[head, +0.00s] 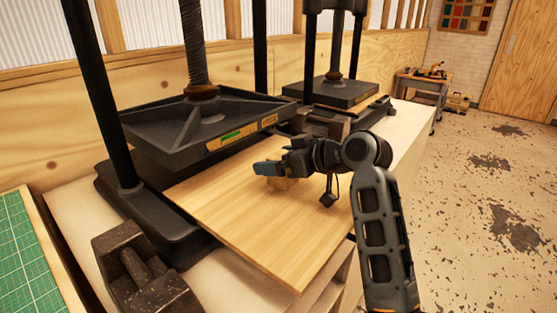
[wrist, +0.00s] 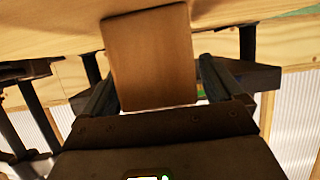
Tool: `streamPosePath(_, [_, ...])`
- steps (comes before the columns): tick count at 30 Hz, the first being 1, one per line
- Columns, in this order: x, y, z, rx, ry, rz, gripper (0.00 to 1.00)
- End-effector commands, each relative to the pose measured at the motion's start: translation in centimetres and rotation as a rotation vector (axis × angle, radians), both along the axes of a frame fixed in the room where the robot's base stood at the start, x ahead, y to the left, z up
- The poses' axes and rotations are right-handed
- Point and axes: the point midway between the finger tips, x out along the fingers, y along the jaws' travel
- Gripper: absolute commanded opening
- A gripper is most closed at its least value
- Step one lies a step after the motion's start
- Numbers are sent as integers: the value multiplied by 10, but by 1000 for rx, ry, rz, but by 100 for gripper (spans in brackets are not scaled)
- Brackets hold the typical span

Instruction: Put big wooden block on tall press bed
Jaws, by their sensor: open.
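A wooden block (head: 283,183) is on the pale wooden board, mostly hidden by my gripper in the head view. In the wrist view the block (wrist: 150,60) is large and brown, between the two fingers. My gripper (head: 270,170) is open around it; small gaps seem to show beside the block in the wrist view (wrist: 160,85). The near press has a dark base (head: 160,222), a black upper plate (head: 190,130) and a thick screw. A second press (head: 345,92) stands behind. I cannot tell which is the tall one.
The wooden board (head: 255,235) reaches out from the near press. A dark metal block with a bar (head: 140,270) sits at its front left, beside a green cutting mat (head: 25,245). Black posts flank the presses. Open floor (head: 485,190) lies to the right.

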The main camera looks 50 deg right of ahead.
Motion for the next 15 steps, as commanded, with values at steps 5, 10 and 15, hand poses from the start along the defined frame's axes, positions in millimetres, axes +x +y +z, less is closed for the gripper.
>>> streamPosePath(5, [-26, -3, 9, -3, 0, -4, 93])
streamPosePath(10, [-59, -3, 23, -3, -1, -4, 93])
streamPosePath(15, [-87, -4, 35, -3, 0, -4, 93])
